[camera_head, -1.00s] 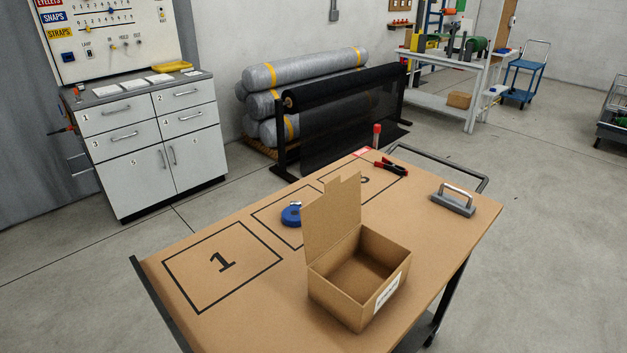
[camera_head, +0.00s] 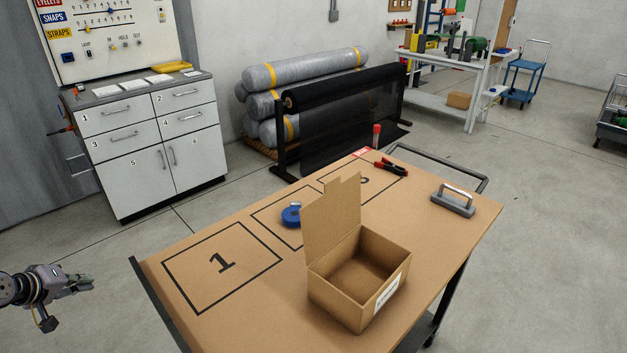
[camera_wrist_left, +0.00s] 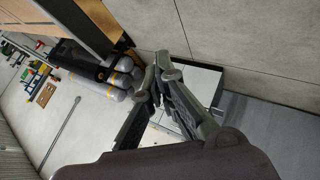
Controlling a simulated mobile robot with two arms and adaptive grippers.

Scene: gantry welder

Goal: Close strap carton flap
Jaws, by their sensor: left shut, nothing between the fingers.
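The open cardboard strap carton (camera_head: 345,300) stands on the brown-topped table, with a white label on its front right side. Its flap (camera_head: 331,222) stands upright at the back left, and the inside looks empty. My left gripper (camera_head: 88,283) is at the far left of the head view, off the table's left edge and well apart from the carton. In the left wrist view the left gripper (camera_wrist_left: 154,84) shows its two fingers together with nothing between them. The carton does not clearly show in that view. My right gripper is in neither view.
The table (camera_head: 440,238) carries a blue tape roll (camera_head: 291,215), a red-and-black clamp (camera_head: 391,168), a red-capped tube (camera_head: 376,136) and a grey handled block (camera_head: 453,200). The square marked 1 (camera_head: 200,262) is bare. A drawer cabinet (camera_head: 150,150) stands behind.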

